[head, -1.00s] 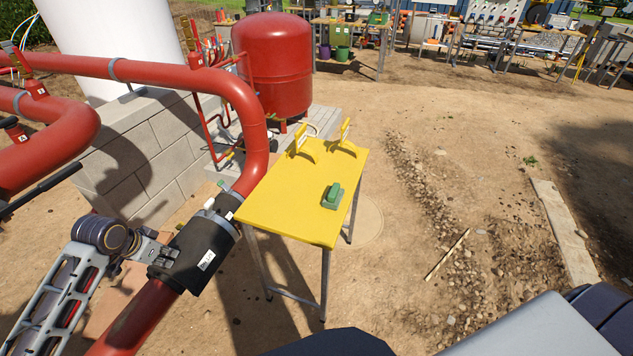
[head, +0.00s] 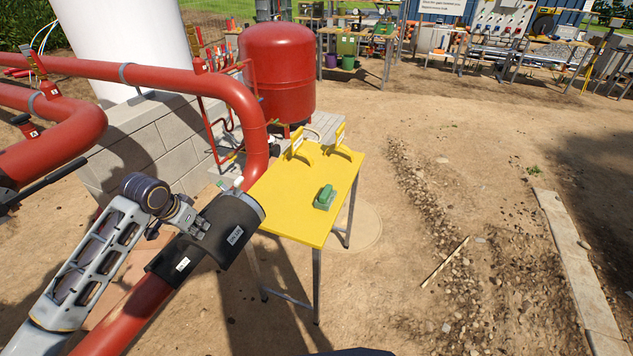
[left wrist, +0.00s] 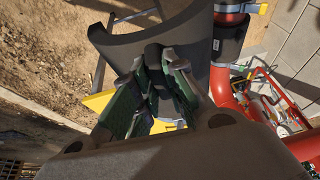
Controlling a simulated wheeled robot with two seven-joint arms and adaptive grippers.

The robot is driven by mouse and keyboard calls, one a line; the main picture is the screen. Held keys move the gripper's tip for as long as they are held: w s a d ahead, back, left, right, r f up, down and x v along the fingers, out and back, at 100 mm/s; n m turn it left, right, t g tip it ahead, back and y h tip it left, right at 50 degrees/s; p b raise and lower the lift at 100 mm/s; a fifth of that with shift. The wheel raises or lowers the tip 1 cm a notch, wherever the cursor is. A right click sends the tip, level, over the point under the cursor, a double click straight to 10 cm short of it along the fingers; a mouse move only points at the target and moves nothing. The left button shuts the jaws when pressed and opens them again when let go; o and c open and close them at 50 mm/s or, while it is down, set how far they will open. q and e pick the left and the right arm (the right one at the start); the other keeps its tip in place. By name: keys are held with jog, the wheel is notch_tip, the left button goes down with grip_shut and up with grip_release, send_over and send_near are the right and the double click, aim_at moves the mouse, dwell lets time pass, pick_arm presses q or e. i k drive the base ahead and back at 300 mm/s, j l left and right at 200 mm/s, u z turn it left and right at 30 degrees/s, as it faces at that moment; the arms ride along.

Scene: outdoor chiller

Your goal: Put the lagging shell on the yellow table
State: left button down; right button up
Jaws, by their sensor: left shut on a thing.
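The lagging shell (head: 238,222) is a black curved half-cylinder with a white label, held tilted above the red pipe near the yellow table's left edge. My left gripper (head: 203,229) is shut on it; the fingers partly hide its side. In the left wrist view the shell (left wrist: 122,38) curves beyond the green-padded fingers of the gripper (left wrist: 160,62). The yellow table (head: 278,205) stands just right of the shell, mostly bare. More black lagging (head: 172,267) with a label sits on the pipe below. My right gripper is not in view.
A green block-like object (head: 325,198) lies on the table's right side, and two yellow brackets (head: 297,143) stand at its far edge. The red pipe (head: 238,98) bends down left of the table. A red tank (head: 278,75) stands behind. The table's near left part is clear.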

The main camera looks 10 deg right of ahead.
aim_at(278, 196)
jog(key=i+l+z, duration=0.15)
jog(key=i, duration=0.2)
jog(key=i+l+z, duration=0.15)
jog(key=i, duration=0.6)
